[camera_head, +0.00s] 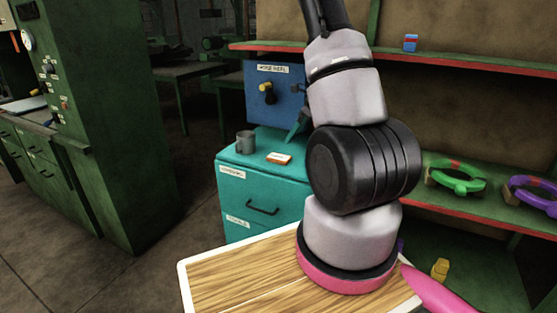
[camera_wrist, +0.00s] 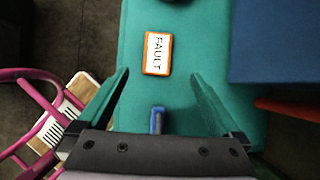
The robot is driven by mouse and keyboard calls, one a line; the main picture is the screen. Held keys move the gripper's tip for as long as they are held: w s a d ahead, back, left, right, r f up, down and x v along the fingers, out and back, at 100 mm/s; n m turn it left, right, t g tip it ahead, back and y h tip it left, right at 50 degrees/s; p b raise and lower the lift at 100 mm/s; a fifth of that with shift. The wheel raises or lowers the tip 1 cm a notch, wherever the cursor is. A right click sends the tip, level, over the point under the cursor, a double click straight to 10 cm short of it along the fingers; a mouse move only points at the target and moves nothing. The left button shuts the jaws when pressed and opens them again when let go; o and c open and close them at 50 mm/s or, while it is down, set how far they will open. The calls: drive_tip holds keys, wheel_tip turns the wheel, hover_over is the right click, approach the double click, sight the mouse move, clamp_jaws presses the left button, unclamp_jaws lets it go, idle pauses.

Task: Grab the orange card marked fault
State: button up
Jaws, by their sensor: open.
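The orange card (camera_head: 278,158) lies flat on top of the teal drawer cabinet (camera_head: 235,158), near its front edge. In the wrist view the card (camera_wrist: 157,54) has a white label reading FAULT and an orange border, turned sideways. My gripper (camera_wrist: 160,73) is open above the cabinet top, with one teal finger on each side of the view. The card shows between and a little beyond the fingertips, and nothing is held. In the head view my arm hides most of the gripper.
A grey mug (camera_head: 245,142) stands left of the card on the cabinet. A blue box (camera_head: 272,90) with a yellow knob stands behind it; it also fills the right of the wrist view (camera_wrist: 270,45). Green and purple rings (camera_head: 455,178) lie on the shelf at right.

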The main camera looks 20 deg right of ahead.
approach(279, 157)
drive_tip(key=shift+w+d+x, duration=0.1)
drive_tip(key=shift+x, duration=0.5)
drive_tip(key=shift+w+d+x, duration=0.1)
drive_tip(key=shift+x, duration=0.5)
drive_tip(key=shift+s+x, duration=0.2)
drive_tip(key=shift+x, duration=2.55)
drive_tip(key=shift+a, duration=0.1)
drive_tip(key=shift+c, duration=0.3)
drive_tip(key=c, duration=1.3)
